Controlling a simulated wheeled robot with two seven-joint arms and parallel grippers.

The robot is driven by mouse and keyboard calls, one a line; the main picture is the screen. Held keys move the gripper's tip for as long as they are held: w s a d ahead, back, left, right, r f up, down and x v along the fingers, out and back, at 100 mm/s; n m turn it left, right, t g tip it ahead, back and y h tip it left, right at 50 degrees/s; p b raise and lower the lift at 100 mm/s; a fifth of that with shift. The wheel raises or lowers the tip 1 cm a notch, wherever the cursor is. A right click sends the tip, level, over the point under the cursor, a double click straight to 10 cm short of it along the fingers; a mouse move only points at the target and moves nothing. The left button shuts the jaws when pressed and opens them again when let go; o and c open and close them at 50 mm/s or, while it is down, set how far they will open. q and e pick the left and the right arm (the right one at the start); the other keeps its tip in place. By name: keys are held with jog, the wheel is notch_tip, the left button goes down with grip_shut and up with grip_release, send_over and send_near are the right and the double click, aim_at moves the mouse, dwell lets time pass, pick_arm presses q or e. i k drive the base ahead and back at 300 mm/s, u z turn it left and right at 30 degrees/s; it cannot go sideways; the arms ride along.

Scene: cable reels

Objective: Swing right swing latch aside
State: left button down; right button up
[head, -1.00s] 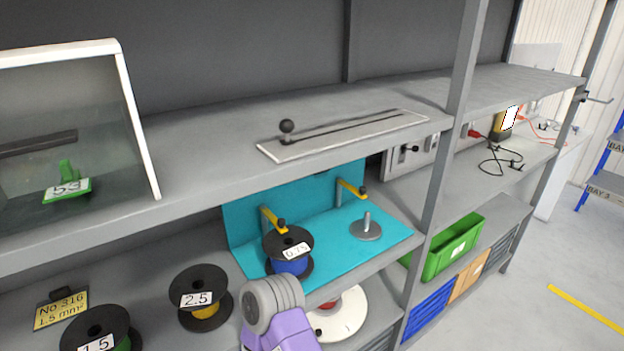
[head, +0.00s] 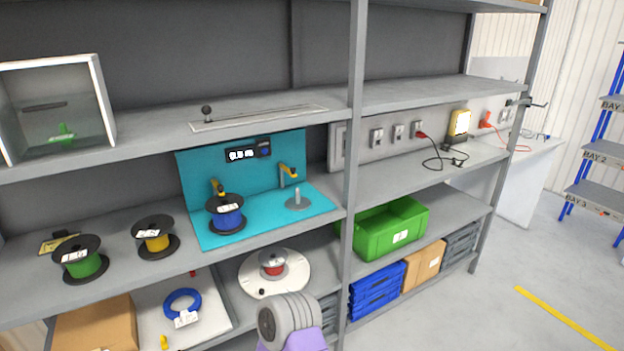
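The right swing latch (head: 290,171) is a yellow arm with a dark knob. It sticks out from the turquoise back panel, above and behind the bare upright spindle (head: 297,199) on its grey round base. The left swing latch (head: 217,187) is a similar yellow arm, just above the blue reel (head: 227,214) on the turquoise mat (head: 263,221). Neither gripper shows in the head view. Only a grey and purple link of my own arm shows at the bottom middle, well below the latches.
A shelf upright (head: 352,160) stands just right of the station. A green reel (head: 80,257) and a yellow reel (head: 154,238) stand to its left. A white turntable (head: 289,281) with a red reel sits below. A green crate (head: 390,228) stands at the right.

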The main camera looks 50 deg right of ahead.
aim_at(291, 172)
jog(key=z, duration=0.7)
jog(key=i, duration=0.55)
jog(key=z, duration=0.85)
jog(key=i, duration=0.45)
jog(key=u, duration=0.85)
